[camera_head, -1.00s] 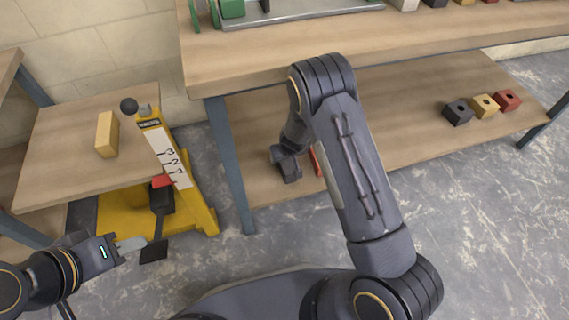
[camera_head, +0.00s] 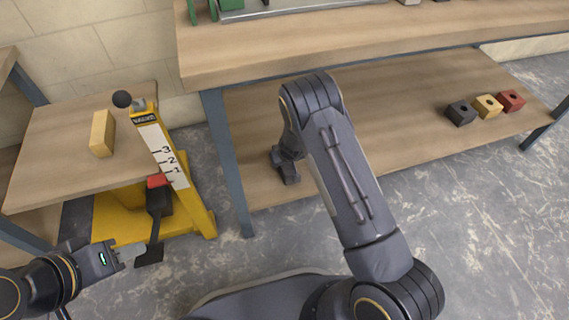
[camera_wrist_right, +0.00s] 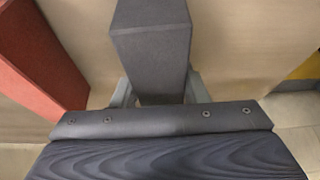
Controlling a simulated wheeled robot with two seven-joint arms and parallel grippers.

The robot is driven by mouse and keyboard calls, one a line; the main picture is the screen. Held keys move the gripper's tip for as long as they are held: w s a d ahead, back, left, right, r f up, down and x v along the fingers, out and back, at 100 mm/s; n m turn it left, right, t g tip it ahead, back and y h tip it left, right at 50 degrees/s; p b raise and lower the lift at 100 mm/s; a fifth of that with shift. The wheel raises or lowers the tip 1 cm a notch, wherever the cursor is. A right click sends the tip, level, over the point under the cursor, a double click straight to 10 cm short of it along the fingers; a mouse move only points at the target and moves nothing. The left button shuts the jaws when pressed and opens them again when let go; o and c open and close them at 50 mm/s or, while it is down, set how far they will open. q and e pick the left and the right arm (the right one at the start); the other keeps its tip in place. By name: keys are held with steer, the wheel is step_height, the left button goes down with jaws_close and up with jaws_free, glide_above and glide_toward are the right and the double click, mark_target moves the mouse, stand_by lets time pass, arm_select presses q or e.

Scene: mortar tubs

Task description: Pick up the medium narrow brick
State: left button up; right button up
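In the right wrist view, a long, narrow dark grey brick (camera_wrist_right: 158,65) stands between the fingers of my right gripper (camera_wrist_right: 160,92). A finger shows on each side, but the brick hides the tips, so I cannot tell if they press on it. In the head view my right gripper (camera_head: 286,168) is low over the lower shelf, and the arm covers the brick. My left gripper (camera_head: 127,254) is at the lower left, close to the black pedal (camera_head: 150,255) of the yellow lift; I cannot tell if they touch.
A red brick (camera_wrist_right: 38,60) stands left of the grey one. Black (camera_head: 461,113), yellow (camera_head: 488,106) and red (camera_head: 511,100) holed blocks sit on the right of the lower shelf (camera_head: 400,140). A yellow brick (camera_head: 102,133) lies on the lift's wooden top (camera_head: 65,175).

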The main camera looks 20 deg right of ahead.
jaws_close()
steer(key=shift+w+r, duration=0.1)
steer(key=shift+r, duration=0.05)
